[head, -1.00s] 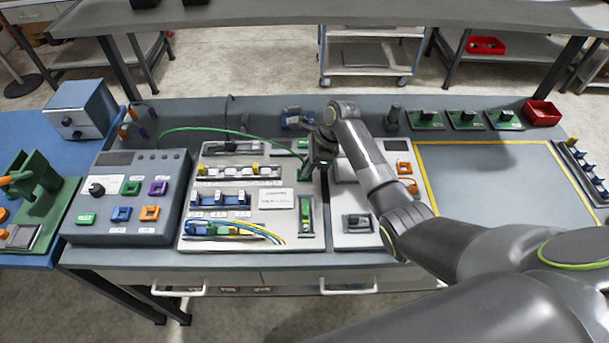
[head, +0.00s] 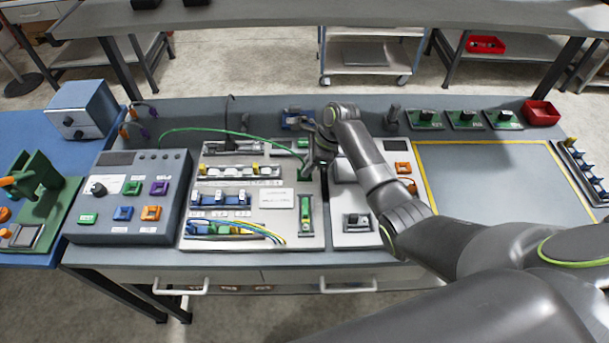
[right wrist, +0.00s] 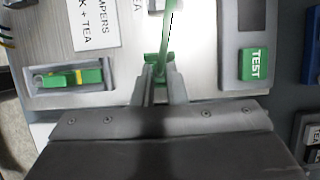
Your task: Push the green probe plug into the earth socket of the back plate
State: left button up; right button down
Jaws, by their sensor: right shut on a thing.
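My right gripper (right wrist: 160,92) is shut on the green probe plug (right wrist: 154,62), whose green cable runs up out of the right wrist view. In the head view the right gripper (head: 306,172) points down over the right part of the light grey back plate (head: 262,187). The green cable (head: 215,129) arches from the left to the gripper. A green and yellow terminal (head: 306,212) sits on the plate in front of the gripper; it also shows in the right wrist view (right wrist: 68,78). The fingers hide the plug's tip, and I cannot tell whether it touches a socket. My left gripper is out of view.
The back plate carries rows of terminals (head: 220,198) and a bundle of coloured wires (head: 255,232). A grey control box (head: 130,195) stands on its left. The yellow-bordered area (head: 485,180) is clear.

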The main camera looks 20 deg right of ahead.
jog(key=c, duration=1.4)
grip_release()
jog(key=shift+s+f, duration=0.15)
jog(key=shift+f, duration=0.05)
jog(key=shift+r, duration=0.1)
jog(key=shift+o, duration=1.1)
jog(key=shift+w, duration=0.2)
jog(key=shift+r, duration=0.1)
